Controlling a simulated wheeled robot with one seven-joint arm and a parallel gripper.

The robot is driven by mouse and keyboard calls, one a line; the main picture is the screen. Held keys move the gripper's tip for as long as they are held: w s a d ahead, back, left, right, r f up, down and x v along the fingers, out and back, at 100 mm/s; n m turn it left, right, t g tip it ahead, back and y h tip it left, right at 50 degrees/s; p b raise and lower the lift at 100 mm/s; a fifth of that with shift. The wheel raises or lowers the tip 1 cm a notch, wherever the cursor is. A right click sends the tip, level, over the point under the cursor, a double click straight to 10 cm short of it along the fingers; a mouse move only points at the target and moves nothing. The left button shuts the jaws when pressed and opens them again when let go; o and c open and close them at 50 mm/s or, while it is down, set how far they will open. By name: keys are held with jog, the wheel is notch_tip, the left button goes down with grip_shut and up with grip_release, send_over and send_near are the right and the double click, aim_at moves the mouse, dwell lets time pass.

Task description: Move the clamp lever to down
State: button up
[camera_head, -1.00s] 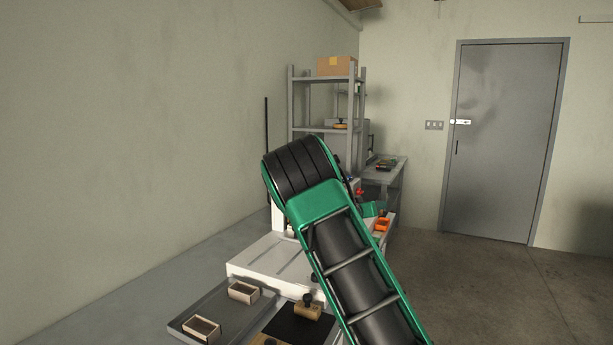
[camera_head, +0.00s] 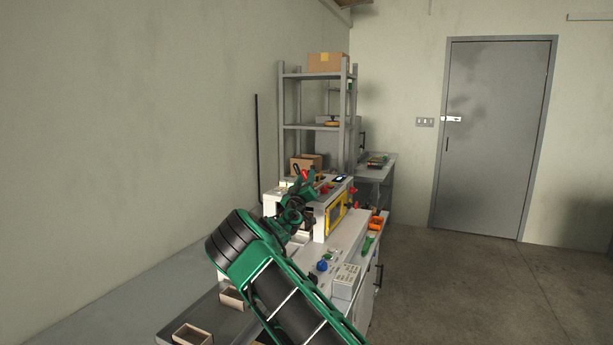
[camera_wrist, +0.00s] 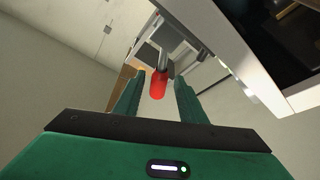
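The clamp lever (camera_wrist: 158,84) has a red grip on a metal rod and shows in the wrist view, between the two finger lines of my gripper (camera_wrist: 157,98). The fingers are apart, with gaps on both sides of the red grip; I cannot tell how deep between them it lies. In the head view my gripper (camera_head: 301,182) is over the top of the white box former (camera_head: 320,228), at its left end. A small red part shows by the fingertips there. The lever's base is mostly hidden.
The machine has a yellow-framed panel (camera_head: 336,214). A blue knob (camera_head: 322,265) and a white box (camera_head: 346,281) are on the bench at its front. A grey tray (camera_head: 212,316) with small open boxes is at the lower left. A shelf (camera_head: 318,126) stands behind.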

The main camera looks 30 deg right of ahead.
jog(key=shift+x, duration=2.6)
jog(key=shift+a, duration=0.1)
grip_shut()
